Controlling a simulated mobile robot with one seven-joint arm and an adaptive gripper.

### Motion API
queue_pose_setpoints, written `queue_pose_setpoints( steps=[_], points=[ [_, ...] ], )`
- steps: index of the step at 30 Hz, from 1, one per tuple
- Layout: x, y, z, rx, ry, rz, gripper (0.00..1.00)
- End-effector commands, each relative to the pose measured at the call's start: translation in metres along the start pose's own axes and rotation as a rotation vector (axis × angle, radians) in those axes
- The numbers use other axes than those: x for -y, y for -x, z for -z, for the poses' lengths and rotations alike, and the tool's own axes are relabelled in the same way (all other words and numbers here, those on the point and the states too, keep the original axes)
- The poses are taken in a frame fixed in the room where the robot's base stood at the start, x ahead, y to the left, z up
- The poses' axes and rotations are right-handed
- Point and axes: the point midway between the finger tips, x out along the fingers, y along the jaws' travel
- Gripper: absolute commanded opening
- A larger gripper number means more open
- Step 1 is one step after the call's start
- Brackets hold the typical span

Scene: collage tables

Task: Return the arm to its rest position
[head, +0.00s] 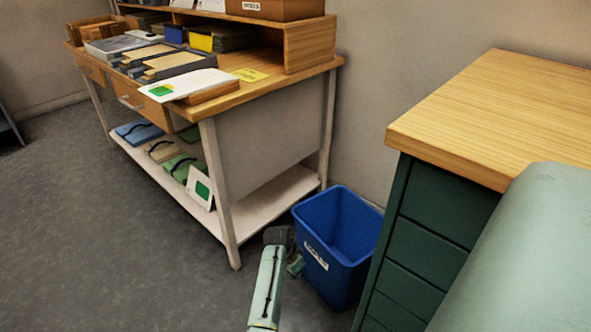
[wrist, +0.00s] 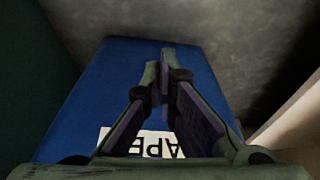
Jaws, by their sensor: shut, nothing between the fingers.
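My gripper (head: 296,266) is low in the head view, at the end of my pale green arm, in front of the labelled side of the blue bin. In the wrist view its two fingers (wrist: 164,62) meet at their tips, with nothing between them. The blue bin (head: 315,272) stands upright on the floor, and its blue side (wrist: 88,100) fills much of the wrist view behind the fingers. I cannot tell whether the gripper touches the bin.
A wooden-topped workbench (head: 219,104) with papers, trays and a lower shelf (head: 270,198) stands left of the bin. A dark green drawer cabinet (head: 420,245) with a wooden top (head: 490,115) stands right of it. The grey floor (head: 100,250) at left is clear.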

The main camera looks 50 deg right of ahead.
Motion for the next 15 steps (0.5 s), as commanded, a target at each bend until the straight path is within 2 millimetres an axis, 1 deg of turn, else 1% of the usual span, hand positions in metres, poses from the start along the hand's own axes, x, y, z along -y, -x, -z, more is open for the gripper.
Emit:
queue_pose_setpoints(
  steps=[3,11,14,15],
  points=[
    [0.000,0.007,0.000,0.000,0.000,0.000,0.00],
    [0.002,0.009,0.000,-0.002,0.003,0.003,0.00],
    [0.018,0.021,0.000,-0.028,0.029,0.036,0.00],
    [0.031,0.030,-0.001,-0.047,0.052,0.062,0.00]
  ],
)
